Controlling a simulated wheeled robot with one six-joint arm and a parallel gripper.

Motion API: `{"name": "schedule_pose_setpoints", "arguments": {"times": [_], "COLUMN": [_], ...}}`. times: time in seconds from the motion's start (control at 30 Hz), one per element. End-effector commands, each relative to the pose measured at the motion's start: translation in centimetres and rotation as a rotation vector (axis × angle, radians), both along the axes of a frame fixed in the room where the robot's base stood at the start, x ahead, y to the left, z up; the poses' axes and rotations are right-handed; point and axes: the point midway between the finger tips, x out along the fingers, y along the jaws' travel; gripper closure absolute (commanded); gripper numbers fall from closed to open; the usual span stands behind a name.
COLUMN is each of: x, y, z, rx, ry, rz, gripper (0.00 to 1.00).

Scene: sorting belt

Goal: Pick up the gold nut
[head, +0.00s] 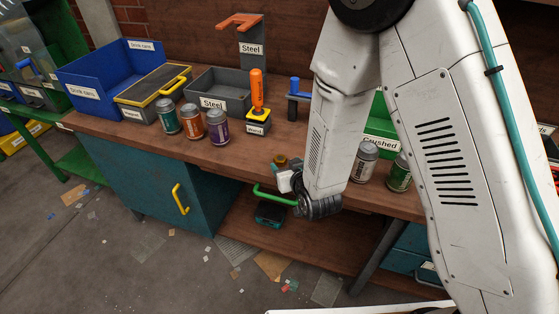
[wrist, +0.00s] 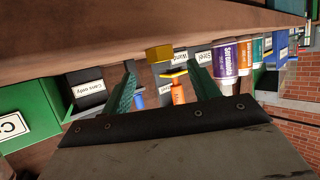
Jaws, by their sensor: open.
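The gold nut (wrist: 159,53) shows in the wrist view on the brown bench top, ahead of the gap between my fingertips. In the head view the nut (head: 281,161) is a small gold-brown shape near the bench's front edge, just behind my gripper. My gripper (wrist: 165,75) is open, with its two green fingers apart and nothing between them. The nut is beyond the fingertips and not touched, as far as the wrist view shows. In the head view my gripper (head: 262,194) is at the front edge of the bench, partly hidden by its own wrist.
Purple (head: 217,127), orange and teal cans stand left on the bench (head: 315,180). An orange-handled tool (head: 257,92) stands in a yellow-topped block behind the nut. A grey Steel bin (head: 205,84) is farther back. A silver can (head: 364,163) and green can (head: 399,173) stand right.

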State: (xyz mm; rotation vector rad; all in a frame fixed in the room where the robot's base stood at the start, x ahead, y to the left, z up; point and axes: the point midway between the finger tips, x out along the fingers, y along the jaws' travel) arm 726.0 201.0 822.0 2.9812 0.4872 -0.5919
Motion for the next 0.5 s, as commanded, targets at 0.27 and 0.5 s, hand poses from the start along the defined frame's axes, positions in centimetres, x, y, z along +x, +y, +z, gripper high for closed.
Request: {"name": "schedule_pose_setpoints", "arguments": {"times": [0.27,0.5], "x": [3.5,4.1], "y": [1.4,1.6], "z": [-1.5,-1.8], "rx": [0.001,0.001], "ry": [0.000,0.001], "rz": [-0.001,0.000], "gripper": [0.39,0.39]}}
